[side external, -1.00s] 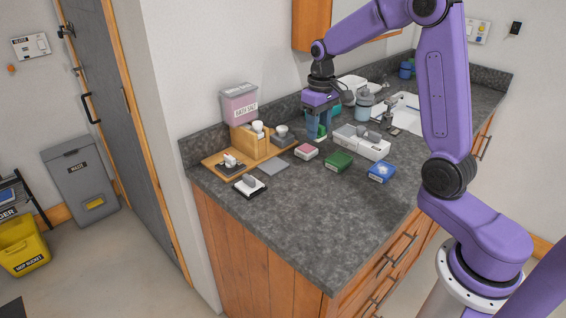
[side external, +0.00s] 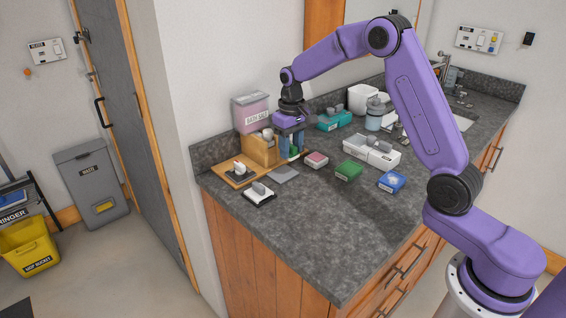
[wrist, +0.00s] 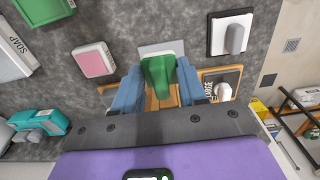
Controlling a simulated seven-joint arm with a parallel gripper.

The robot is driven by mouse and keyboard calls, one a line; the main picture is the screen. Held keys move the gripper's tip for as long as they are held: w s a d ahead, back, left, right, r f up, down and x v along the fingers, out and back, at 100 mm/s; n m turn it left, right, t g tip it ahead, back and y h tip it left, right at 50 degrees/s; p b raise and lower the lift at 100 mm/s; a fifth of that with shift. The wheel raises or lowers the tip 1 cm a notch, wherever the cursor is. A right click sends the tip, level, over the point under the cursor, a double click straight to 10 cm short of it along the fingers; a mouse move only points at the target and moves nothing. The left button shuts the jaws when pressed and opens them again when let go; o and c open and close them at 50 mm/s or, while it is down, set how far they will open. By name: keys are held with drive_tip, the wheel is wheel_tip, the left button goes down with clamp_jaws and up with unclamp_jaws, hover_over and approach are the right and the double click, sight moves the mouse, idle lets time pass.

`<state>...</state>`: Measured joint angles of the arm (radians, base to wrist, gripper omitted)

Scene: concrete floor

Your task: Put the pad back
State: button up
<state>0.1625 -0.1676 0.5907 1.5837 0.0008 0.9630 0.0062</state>
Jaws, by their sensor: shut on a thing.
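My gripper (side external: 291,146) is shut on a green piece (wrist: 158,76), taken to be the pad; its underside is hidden. In the side view it hangs over the right part of a wooden tray (side external: 222,169) with an upright wooden block (side external: 257,151). A dark pad with a white knob (side external: 239,168) sits at the tray's left end; it also shows in the wrist view (wrist: 222,88). A thin grey plate (side external: 283,174) lies in front of the tray. A black-and-white pad with a grey grip (side external: 258,194) lies on the counter. The tray area under the gripper is mostly hidden.
A pink bath salt tub (side external: 251,112) stands behind the tray. A pink-topped box (side external: 316,160), a green box (side external: 348,171), a blue box (side external: 391,182) and white soap boxes (side external: 370,152) stand to the right. The counter's front (side external: 330,235) is clear.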

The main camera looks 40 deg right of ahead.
sight(283, 173)
drive_tip(key=w+f, duration=0.1)
drive_tip(key=f, duration=0.1)
drive_tip(key=w+f, duration=0.2)
drive_tip(key=shift+w, duration=0.15)
drive_tip(key=shift+f, duration=1.5)
drive_tip(key=shift+f, duration=0.1)
drive_tip(key=o, duration=1)
